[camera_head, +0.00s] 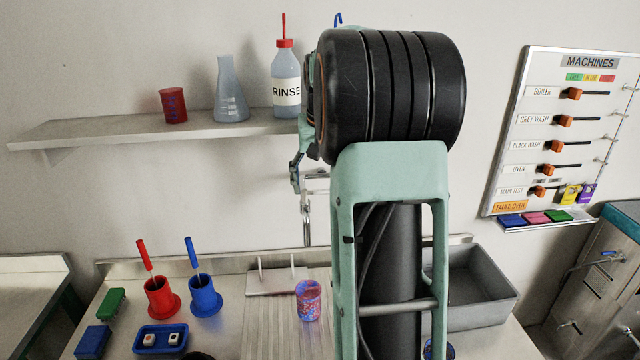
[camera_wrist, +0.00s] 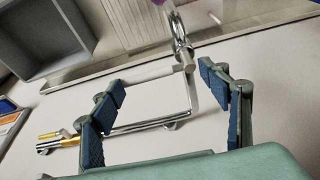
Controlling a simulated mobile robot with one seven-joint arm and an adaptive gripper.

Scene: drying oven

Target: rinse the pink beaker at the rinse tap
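A beaker mottled in pink-red and blue (camera_head: 308,302) stands on the ribbed draining board (camera_head: 258,335); no plain pink beaker shows. A small pink-purple patch at the top edge of the wrist view (camera_wrist: 160,2) may be part of it. The chrome tap (camera_head: 307,222) hangs from the wall above the board, partly hidden by my arm. In the wrist view its pipe (camera_wrist: 180,38) and bars show ahead of my gripper (camera_wrist: 160,88). The gripper is open, its blue-padded fingers spread on either side of a grey bar. Contact with it cannot be told.
A shelf (camera_head: 120,128) holds a red beaker (camera_head: 173,106), a flask (camera_head: 230,92) and a RINSE bottle (camera_head: 286,80). Red (camera_head: 160,297) and blue (camera_head: 204,297) pots with brushes stand left on the counter. A grey basin (camera_head: 485,292) lies right of my arm.

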